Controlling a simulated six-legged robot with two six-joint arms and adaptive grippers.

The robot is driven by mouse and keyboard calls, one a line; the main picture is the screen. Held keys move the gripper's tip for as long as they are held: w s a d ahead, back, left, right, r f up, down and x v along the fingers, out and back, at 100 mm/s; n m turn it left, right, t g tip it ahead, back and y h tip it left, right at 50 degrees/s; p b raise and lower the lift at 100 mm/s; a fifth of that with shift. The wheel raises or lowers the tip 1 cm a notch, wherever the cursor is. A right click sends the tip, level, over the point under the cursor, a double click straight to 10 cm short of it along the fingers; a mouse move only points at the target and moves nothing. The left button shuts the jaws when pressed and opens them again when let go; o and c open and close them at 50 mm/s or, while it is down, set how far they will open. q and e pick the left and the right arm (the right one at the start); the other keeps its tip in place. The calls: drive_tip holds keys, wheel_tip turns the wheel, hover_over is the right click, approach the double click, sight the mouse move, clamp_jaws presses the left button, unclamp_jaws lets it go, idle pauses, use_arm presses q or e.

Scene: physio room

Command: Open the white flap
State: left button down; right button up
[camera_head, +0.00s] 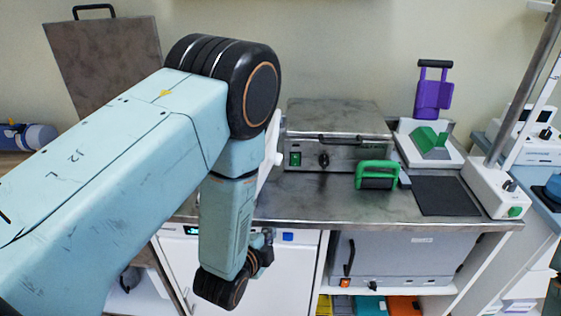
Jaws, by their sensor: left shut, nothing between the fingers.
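The white flap (287,275) appears to be the white front panel of the unit under the steel counter. It looks upright and closed. My left arm crosses in front of it and hides its left-middle part. A small dark display and a blue button (288,237) sit along its top edge. My left gripper (266,248) is at the lower end of my left arm, near the upper part of the flap, mostly hidden by my wrist. It is shut and empty. I cannot tell whether it touches the flap. My right gripper is not in view.
The steel counter (320,208) overhangs the flap. On it stand a metal appliance (350,155), a green-handled roller (377,175) and a white stand with a pole (492,190). A grey box (395,257) sits on the shelf right of the flap, above coloured bins (373,305).

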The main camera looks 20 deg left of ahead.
sight(271, 152)
use_arm(q)
drive_tip(key=w+d+r+m+t, duration=0.2)
drive_tip(key=w+r+m+t, duration=0.25)
drive_tip(key=r+m, duration=0.3)
drive_tip(key=w, duration=0.5)
drive_tip(key=w+p, duration=0.1)
drive_tip(key=w, duration=0.5)
drive_tip(key=shift+d, duration=0.2)
drive_tip(key=a, duration=0.1)
drive_tip(key=s+a+r, duration=0.1)
drive_tip(key=a+p, duration=0.1)
drive_tip(key=shift+s+a+r, duration=0.25)
drive_tip(key=shift+a+r, duration=0.1)
drive_tip(key=shift+w, duration=0.1)
